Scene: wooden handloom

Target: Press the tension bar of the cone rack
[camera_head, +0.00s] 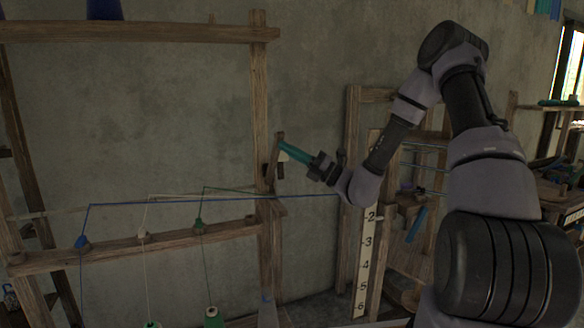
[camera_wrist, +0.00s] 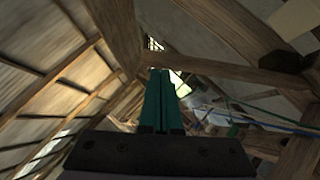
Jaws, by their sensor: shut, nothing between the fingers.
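The wooden cone rack (camera_head: 140,246) stands at the left in the head view, with threads running up from its cones through small guides. A short wooden bar (camera_head: 273,165), which looks like the tension bar, stands slightly tilted at the rack's right post (camera_head: 260,120). My gripper (camera_head: 283,146) has green fingers, shut and empty, with the tips at the upper part of this bar. I cannot tell whether they touch it. In the wrist view the shut fingers (camera_wrist: 160,72) point toward wooden beams; the bar is not clearly recognisable there.
Blue, white and green threads (camera_head: 180,200) stretch across below my gripper. A numbered white scale (camera_head: 366,250) is fixed to a wooden frame right of the rack. A wooden beam (camera_wrist: 240,75) crosses the wrist view. Open space lies between post and frame.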

